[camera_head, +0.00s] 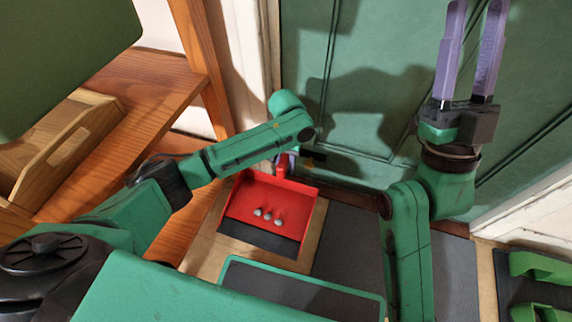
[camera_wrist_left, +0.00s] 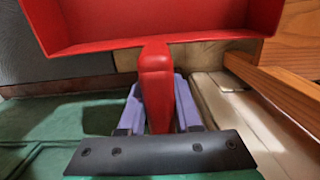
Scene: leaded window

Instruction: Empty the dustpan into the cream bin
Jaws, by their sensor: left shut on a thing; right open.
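The red dustpan (camera_head: 290,205) is low in the middle of the head view, with its dark front lip toward me. Three small grey-white lumps (camera_head: 267,215) lie in it. My left gripper (camera_head: 285,160) is at the dustpan's back, mostly hidden by my forearm. In the left wrist view, its purple fingers (camera_wrist_left: 160,105) are shut on the handle of the dustpan (camera_wrist_left: 150,22). My right gripper (camera_head: 477,10) is open and empty, raised with its fingers pointing up, before the green door. I see no cream bin that I can make out in either view.
A wooden bench (camera_head: 155,85) with a wooden tray (camera_head: 60,150) stands at the left. The green door (camera_head: 370,60) fills the back. A dark mat (camera_head: 345,250) lies on the floor. Green shoes (camera_head: 540,268) rest on a dark tray at the lower right.

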